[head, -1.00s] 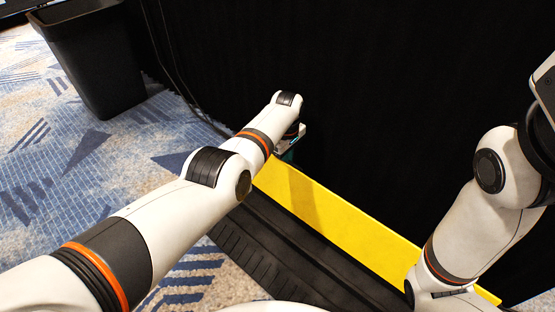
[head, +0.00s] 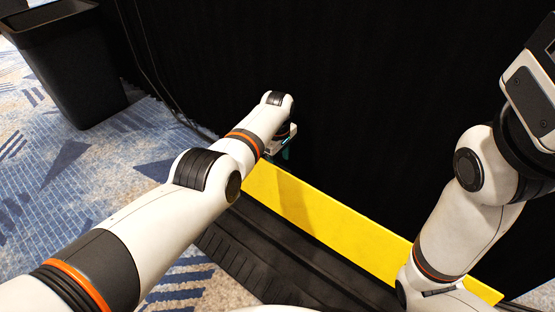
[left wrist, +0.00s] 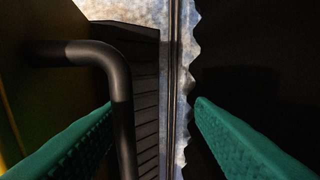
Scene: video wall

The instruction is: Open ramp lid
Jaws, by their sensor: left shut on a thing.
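The ramp lid is a long yellow panel (head: 340,230). In the head view it stands tilted up beside the black ridged ramp (head: 270,250), running from the middle down to the lower right. My left gripper (head: 284,148) is at the far left end of the yellow panel, its fingertips mostly hidden by the wrist. In the left wrist view, a black bent handle (left wrist: 118,80) lies between the green fingers of my left gripper (left wrist: 152,103), close to the left finger. The gripper is shut on the handle. My right arm crosses the right side of the head view; its gripper is not seen.
A black curtain (head: 400,90) hangs just behind the lid. A black bin (head: 68,75) stands at the upper left by the curtain, with cables (head: 150,75) running down nearby. Blue patterned carpet (head: 85,165) is open at the left.

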